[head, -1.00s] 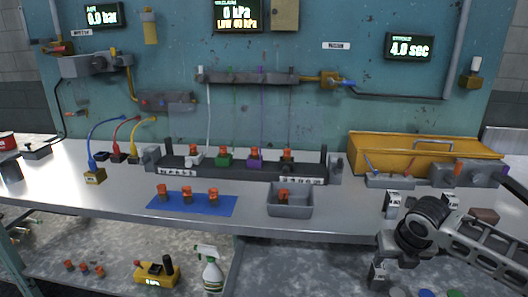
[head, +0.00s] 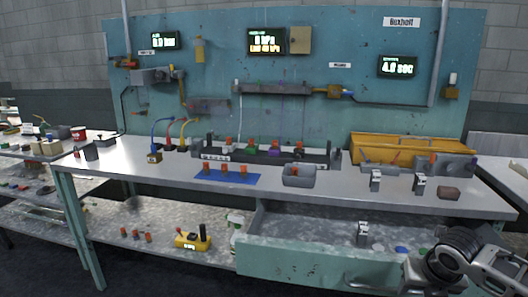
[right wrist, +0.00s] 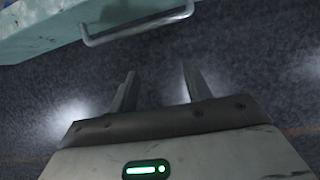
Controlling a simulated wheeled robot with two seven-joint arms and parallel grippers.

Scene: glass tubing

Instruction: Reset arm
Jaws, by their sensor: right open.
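My right gripper shows in the right wrist view (right wrist: 160,90), with its two fingers apart and nothing between them. It hangs over the dark floor, apart from the drawer's handle (right wrist: 135,27) at the top of that view. In the head view my right arm comes in at the lower right corner, beside the open teal drawer (head: 320,260). My left gripper is in neither view.
The workbench (head: 115,168) carries a blue mat (head: 212,180), a grey bin (head: 298,180), a black rack (head: 215,164) and a yellow case (head: 400,150). Small grey blocks stand at its right. The drawer juts out from the bench front. Floor in front is clear.

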